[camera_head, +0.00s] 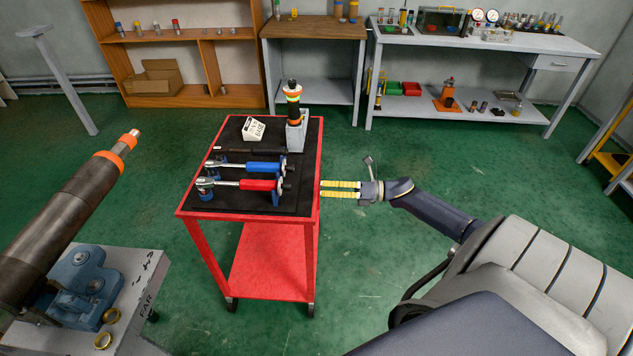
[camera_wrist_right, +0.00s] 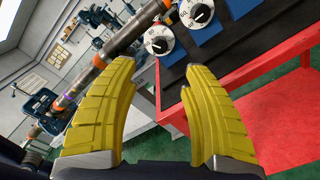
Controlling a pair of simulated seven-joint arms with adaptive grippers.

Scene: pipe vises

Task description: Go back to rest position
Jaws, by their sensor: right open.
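My right gripper (camera_head: 341,189) is open and empty, its yellow fingers pointing left just off the right edge of the red cart (camera_head: 200,216). Its two fingers also show in the right wrist view (camera_wrist_right: 160,75), apart with nothing between them. A red-handled wrench (camera_head: 257,185) and a blue-handled wrench (camera_head: 263,167) lie on holders on the cart's black mat, left of the gripper and not touched by it. Two white dials (camera_wrist_right: 159,42) face the fingers in the right wrist view. My left gripper is not in view.
A large pipe with an orange band (camera_head: 65,210) rises at the left above a blue vise (camera_head: 85,285). A black and orange tool (camera_head: 293,105) stands upright in a grey holder at the cart's back. Green floor (camera_head: 360,260) is clear right of the cart.

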